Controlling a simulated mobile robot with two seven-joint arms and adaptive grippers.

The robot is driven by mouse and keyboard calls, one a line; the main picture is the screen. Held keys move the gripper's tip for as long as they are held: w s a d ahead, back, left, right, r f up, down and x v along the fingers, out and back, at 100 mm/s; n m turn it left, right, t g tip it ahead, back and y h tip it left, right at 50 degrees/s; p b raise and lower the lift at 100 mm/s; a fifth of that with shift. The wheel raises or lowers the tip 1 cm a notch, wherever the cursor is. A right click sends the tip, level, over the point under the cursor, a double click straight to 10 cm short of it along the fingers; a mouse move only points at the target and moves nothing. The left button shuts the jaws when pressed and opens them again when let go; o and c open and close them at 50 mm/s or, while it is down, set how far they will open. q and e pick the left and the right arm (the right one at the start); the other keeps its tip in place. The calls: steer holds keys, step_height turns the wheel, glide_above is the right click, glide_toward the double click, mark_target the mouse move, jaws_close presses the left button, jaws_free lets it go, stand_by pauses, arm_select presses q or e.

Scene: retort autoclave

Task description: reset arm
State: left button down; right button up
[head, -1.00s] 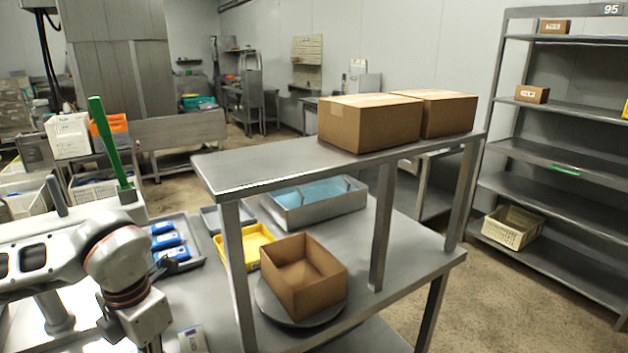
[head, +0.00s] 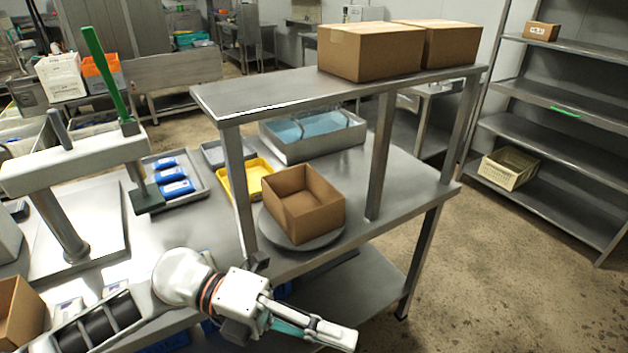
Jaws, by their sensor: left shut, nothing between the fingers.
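My left arm comes in from the bottom left. My left gripper (head: 335,335) is at the bottom centre, in front of the table's near edge, pointing right. Its fingers are shut with nothing between them. It is apart from the open cardboard box (head: 303,218), which stands on a round grey plate (head: 292,241) beyond it. My right gripper is not in view.
The steel table (head: 400,180) carries a raised shelf (head: 270,98) with two closed cartons (head: 370,52). A tray of blue devices (head: 174,187), a yellow tray (head: 245,180) and a green-handled press (head: 105,75) stand left.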

arm_select(q)
steer(key=w+r+n+t+h, duration=0.4)
steer(key=w+n+t+h, duration=0.2)
steer(key=w+n+t, duration=0.3)
steer(key=w+a+f+n+t+y, duration=0.4)
steer(key=a+f+n+t, duration=0.1)
steer(key=n+t, duration=0.5)
steer(key=w+a+f+n+t+y, duration=0.2)
steer(key=a+f+n+y, duration=0.8)
steer(key=f, duration=0.4)
steer(key=s+a+f+n+g+y, duration=0.1)
steer(key=s+a+f+n, duration=0.1)
steer(key=s+f, duration=0.2)
steer(key=s+a+f+n+g+y, duration=0.2)
steer(key=s+a+f+n, duration=0.1)
steer(key=f, duration=0.6)
steer(key=s+a+f+n+g+y, duration=0.2)
steer(key=s+a+f, duration=0.1)
steer(key=s+f, duration=0.2)
step_height(320, 180, down, 2)
steer(key=shift+a+f+n, duration=0.1)
steer(key=shift+a+n, duration=0.05)
steer(key=shift+n, duration=0.25)
